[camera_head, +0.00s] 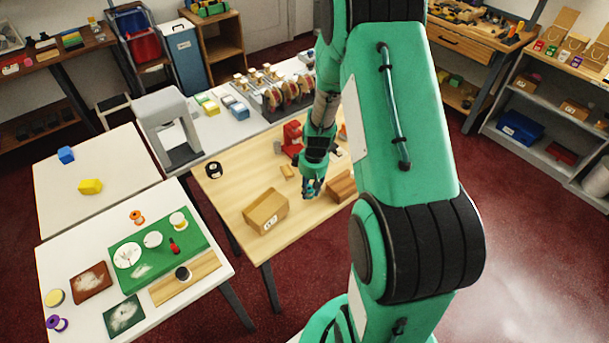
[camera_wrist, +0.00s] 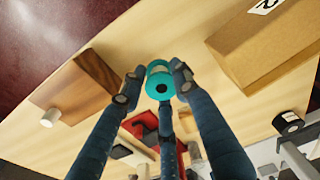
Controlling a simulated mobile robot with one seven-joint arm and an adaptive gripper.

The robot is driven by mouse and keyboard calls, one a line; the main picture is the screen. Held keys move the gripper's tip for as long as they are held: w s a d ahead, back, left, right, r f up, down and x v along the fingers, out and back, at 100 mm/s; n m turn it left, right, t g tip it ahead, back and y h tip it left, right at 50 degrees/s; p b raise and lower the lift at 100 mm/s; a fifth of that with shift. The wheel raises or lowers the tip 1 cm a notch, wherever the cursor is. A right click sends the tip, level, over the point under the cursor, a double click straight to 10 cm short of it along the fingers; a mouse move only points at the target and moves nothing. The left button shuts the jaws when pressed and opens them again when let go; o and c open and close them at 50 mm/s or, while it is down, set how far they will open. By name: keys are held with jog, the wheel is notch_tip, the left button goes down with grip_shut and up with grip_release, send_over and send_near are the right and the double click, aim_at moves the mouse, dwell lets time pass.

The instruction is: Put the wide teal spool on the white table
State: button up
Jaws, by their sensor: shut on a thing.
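The teal spool (camera_wrist: 154,91) is between the fingertips of my gripper (camera_wrist: 156,79) in the wrist view, with its dark centre hole facing the camera. The gripper is shut on it, over the wooden table (camera_head: 235,195). In the head view my gripper (camera_head: 313,187) hangs over that table, right of a cardboard box; the spool is hard to tell from the fingers there. A white table (camera_head: 75,262) stands at the front left.
The cardboard box (camera_head: 266,211), a brown wooden block (camera_head: 341,186) and a black tape roll (camera_head: 213,170) are on the wooden table. The front-left table carries a green mat (camera_head: 190,245), an orange spool (camera_head: 137,217) and a purple spool (camera_head: 56,323). Its back-left part is bare.

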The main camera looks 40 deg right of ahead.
jog(key=w+d, duration=0.1)
jog(key=w, duration=0.2)
jog(key=w+d, duration=0.2)
jog(key=w, duration=0.1)
jog(key=w+d+f, duration=0.1)
jog(key=w, duration=0.2)
jog(key=shift+w+d+b, duration=0.3)
jog(key=shift+w+b, duration=0.05)
jog(key=shift+b, duration=0.05)
jog(key=shift+f+b, duration=0.35)
jog(key=shift+f, duration=1.35)
jog(key=shift+f, duration=0.2)
jog(key=o, duration=1)
jog(key=shift+r, duration=0.15)
jog(key=r, duration=0.4)
jog(key=r+p, duration=0.1)
jog(key=r, duration=0.3)
jog(key=s+r, duration=0.1)
jog(key=r, duration=0.3)
jog(key=shift+d+p, duration=0.15)
jog(key=shift+p, duration=0.25)
